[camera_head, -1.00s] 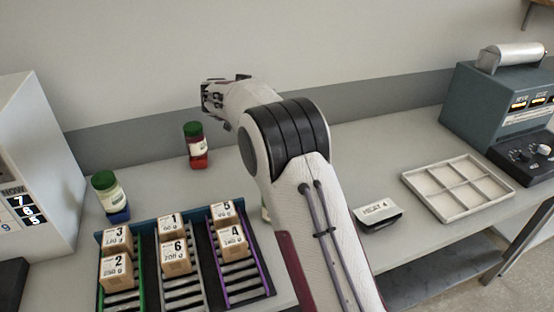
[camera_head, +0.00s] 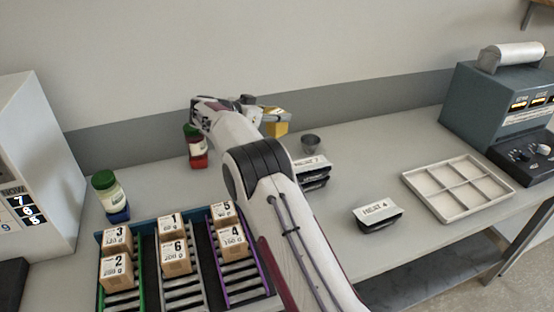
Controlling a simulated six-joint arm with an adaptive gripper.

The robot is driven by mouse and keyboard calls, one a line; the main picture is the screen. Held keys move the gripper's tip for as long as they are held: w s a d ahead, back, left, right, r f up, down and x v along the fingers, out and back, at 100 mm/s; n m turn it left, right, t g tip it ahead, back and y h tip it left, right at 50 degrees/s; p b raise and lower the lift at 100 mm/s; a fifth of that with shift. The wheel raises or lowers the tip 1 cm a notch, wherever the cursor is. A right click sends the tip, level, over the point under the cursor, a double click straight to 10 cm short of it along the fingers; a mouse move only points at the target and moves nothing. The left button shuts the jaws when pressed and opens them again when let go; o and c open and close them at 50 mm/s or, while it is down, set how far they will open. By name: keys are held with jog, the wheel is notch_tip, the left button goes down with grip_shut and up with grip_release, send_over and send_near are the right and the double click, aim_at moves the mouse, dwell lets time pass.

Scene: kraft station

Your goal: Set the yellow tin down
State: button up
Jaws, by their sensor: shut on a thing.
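The yellow tin (camera_head: 278,128) shows behind my arm near the back of the bench, tilted and raised above the bench top. My gripper (camera_head: 262,112) is shut on the tin. The fingers are small in this view and partly hidden, so the exact grip on the tin cannot be made out.
A small grey cup (camera_head: 311,145) and stacked black trays with white labels (camera_head: 313,170) stand right of my arm. A MEAT 4 tray (camera_head: 377,213), a divided white tray (camera_head: 459,188) and a teal machine (camera_head: 500,110) are further right. Jars (camera_head: 195,146) and a box rack (camera_head: 130,236) are left.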

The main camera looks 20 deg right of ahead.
aim_at(271, 128)
jog(key=shift+s+f, duration=0.1)
dwell(0.3)
jog(key=shift+f, duration=2.4)
jog(key=shift+f, duration=0.1)
jog(key=shift+f, duration=2.4)
jog(key=shift+f, duration=0.15)
jog(key=o, duration=1.2)
